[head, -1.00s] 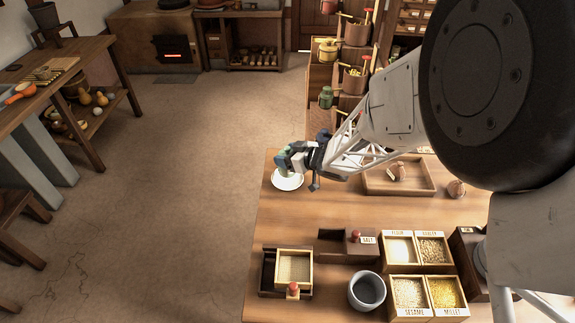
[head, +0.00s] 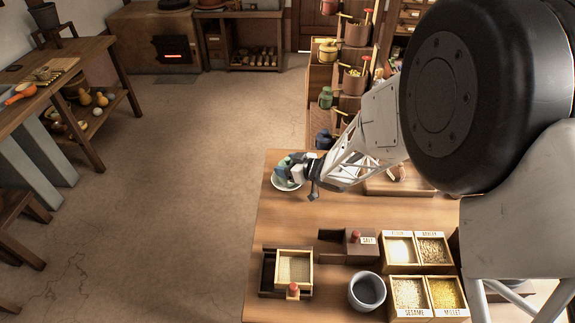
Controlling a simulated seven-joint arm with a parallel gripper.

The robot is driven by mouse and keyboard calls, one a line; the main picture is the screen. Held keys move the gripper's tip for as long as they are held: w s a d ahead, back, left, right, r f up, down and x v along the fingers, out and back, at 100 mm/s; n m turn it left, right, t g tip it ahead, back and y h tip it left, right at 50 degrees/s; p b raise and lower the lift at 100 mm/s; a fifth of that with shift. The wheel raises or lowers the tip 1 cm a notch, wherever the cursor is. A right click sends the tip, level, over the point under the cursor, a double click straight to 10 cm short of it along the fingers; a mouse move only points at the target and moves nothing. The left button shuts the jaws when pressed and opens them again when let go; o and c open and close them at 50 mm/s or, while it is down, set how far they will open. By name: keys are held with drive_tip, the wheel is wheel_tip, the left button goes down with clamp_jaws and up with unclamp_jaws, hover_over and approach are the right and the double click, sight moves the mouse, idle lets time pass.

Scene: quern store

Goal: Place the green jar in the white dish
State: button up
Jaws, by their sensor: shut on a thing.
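The white dish (head: 284,187) lies near the far left corner of the wooden table, with its front rim showing. My gripper (head: 289,168) is over the dish and covers much of it. It is shut on the green jar (head: 281,163), of which only a small greenish part shows between and behind the fingers. I cannot tell whether the jar's base touches the dish.
A wooden tray (head: 371,191) is right of the gripper, partly behind my arm. Nearer stand a grey cup (head: 367,291), grain boxes (head: 419,269), a salt box (head: 347,243) and a sand-filled box (head: 294,268). The table between dish and boxes is clear.

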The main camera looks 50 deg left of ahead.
drive_tip(key=shift+f, duration=0.1)
drive_tip(key=o, duration=1.1)
drive_tip(key=shift+o, duration=0.2)
drive_tip(key=shift+w+d+r, duration=0.1)
drive_tip(key=shift+d+r, duration=0.25)
drive_tip(key=shift+d, duration=0.1)
drive_tip(key=v, duration=1.1)
drive_tip(key=shift+f, duration=0.1)
